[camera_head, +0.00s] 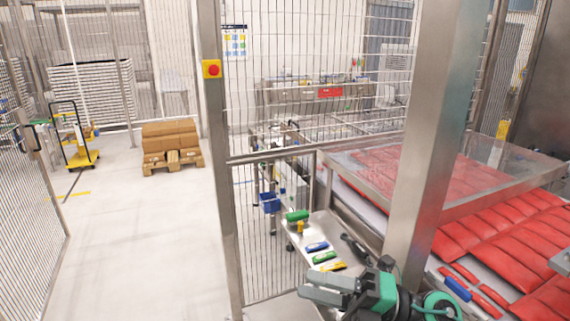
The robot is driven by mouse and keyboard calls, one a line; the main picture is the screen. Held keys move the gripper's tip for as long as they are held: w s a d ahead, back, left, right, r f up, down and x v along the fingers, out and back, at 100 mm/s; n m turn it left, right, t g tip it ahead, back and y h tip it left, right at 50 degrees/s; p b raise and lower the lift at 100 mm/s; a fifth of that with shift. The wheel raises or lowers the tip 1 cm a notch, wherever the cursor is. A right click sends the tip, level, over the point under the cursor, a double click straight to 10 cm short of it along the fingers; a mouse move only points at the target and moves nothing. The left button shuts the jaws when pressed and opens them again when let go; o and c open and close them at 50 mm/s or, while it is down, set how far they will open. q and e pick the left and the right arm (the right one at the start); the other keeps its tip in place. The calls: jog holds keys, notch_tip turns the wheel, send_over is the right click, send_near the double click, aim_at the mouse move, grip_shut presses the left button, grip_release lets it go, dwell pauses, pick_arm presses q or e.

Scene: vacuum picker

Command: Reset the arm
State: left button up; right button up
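My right gripper (306,284) shows at the bottom centre, reaching in from the right with its grey fingers pointing left. A gap shows between the two fingers, and nothing is seen between them. The green and black wrist of my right arm is behind the fingers. The gripper appears in front of a metal shelf (308,246) that holds several small tools. My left gripper is not in view.
A steel post (432,130) stands close behind my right arm. Red packs (490,228) lie on the conveyor at right. A wire fence (275,225) runs behind the shelf. Brown boxes on a pallet (172,158) and a yellow trolley (80,157) stand on open floor at left.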

jog(key=w+d+f+m+t+h, duration=0.1)
jog(key=w+d+m+t+h, duration=0.3)
jog(key=m+t, duration=0.6)
jog(key=w+d+f+m+t+h, duration=0.2)
jog(key=d+m+t+h, duration=0.5)
jog(key=m, duration=0.5)
jog(key=s+d+f+m+g+h, duration=0.25)
jog(key=f+m+h, duration=0.25)
jog(key=f, duration=0.3)
jog(key=s+d+f+m+g+h, duration=0.1)
jog(key=d+f+m+g+h, duration=0.1)
jog(key=d+f+m+h, duration=0.35)
jog(key=s+a+f+m+g+y, duration=0.1)
jog(key=s+a+f+m+g, duration=0.15)
jog(key=s+f+g, duration=1.35)
jog(key=s+f+t, duration=0.1)
jog(key=s+f, duration=0.1)
jog(key=f, duration=1.4)
jog(key=s+f+t, duration=0.2)
jog(key=f, duration=1.4)
jog(key=s+d+f, duration=0.2)
jog(key=s+f, duration=0.8)
jog(key=s+d+f+g, duration=0.1)
jog(key=s+d+f, duration=0.1)
jog(key=s+f, duration=0.8)
jog(key=shift+d, duration=0.2)
